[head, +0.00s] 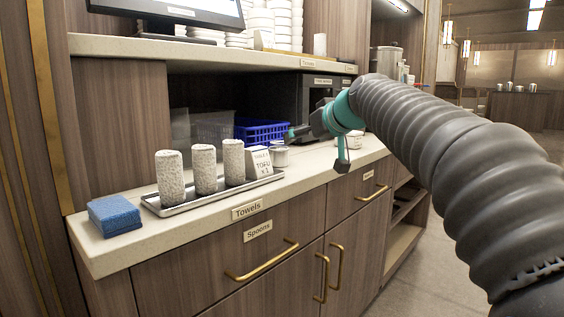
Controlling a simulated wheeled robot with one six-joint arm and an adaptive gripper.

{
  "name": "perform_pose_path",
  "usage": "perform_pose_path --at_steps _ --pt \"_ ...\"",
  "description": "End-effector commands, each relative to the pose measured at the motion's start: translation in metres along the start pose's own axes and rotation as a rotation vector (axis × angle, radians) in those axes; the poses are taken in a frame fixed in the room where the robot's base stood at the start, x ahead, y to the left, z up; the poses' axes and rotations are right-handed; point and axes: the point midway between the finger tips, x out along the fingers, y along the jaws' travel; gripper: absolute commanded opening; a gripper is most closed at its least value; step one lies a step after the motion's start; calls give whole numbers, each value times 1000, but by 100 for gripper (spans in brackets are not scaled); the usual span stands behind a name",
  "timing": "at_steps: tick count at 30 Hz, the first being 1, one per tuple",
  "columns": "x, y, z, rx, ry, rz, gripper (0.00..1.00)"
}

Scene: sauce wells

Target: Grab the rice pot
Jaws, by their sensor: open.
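No pot in the head view is clearly marked as the rice pot. A small silvery lidded container (279,156) stands on the counter behind the card, and another small metal container (353,140) is partly hidden behind my gripper. A larger steel pot (385,60) stands farther back on the right. My gripper (316,150), teal and dark, is open above the counter, its fingers spread to the left and downward. It looks empty. The small silvery container is just left of and below it; whether they touch cannot be told.
A metal tray (158,208) holds three upright speckled rolls and a "Tofu" card (259,164). Blue folded cloths (114,214) lie at the counter's left end. A blue basket (261,131) and a dark machine (312,100) stand behind. An upper shelf (200,50) overhangs the counter.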

Motion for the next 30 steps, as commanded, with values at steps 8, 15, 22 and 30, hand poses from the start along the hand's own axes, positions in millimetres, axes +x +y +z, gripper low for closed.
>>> perform_pose_path --at_steps 8,15,22,30 --pt "29 0 -21 -26 46 -20 88" --pt "72 -1 -23 -27 45 -20 88" --pt "99 -1 -24 -26 46 -19 88" --pt "120 -2 -22 -25 45 -19 88"
